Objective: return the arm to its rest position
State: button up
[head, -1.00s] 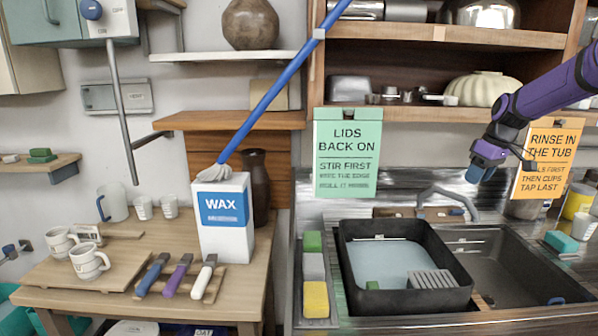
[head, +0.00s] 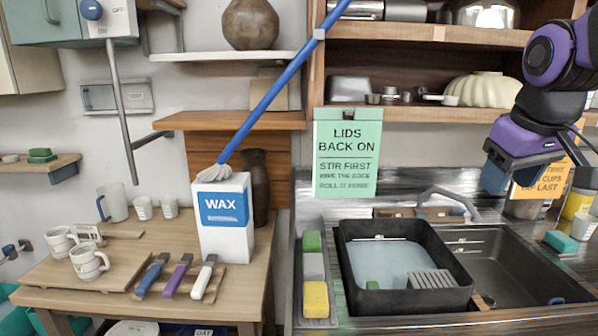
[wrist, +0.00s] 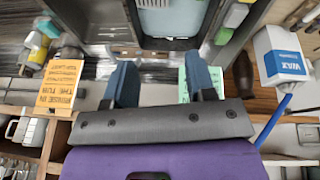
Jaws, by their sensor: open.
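My arm with purple links enters the head view at the upper right. My gripper (head: 505,181) hangs at its end, in front of the orange sign and above the right side of the sink. In the wrist view, the two blue fingers of my gripper (wrist: 160,88) stand wide apart with nothing between them. The fingers point toward the black tub and sink. The gripper touches nothing that I can see.
A black tub (head: 352,283) of pale liquid sits beside the sink basin (head: 520,270). A green sign (head: 346,155) and an orange sign (head: 530,182) stand behind. A wooden shelf (head: 440,36) is near the arm. A WAX box (head: 224,238) stands on the left table.

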jog(key=s+a+f+m+t, duration=0.1)
jog(key=s+f, duration=0.2)
jog(key=s, duration=0.9)
jog(key=shift+f+m+y, duration=0.2)
jog(key=shift+m+y, duration=0.2)
dwell(1.4)
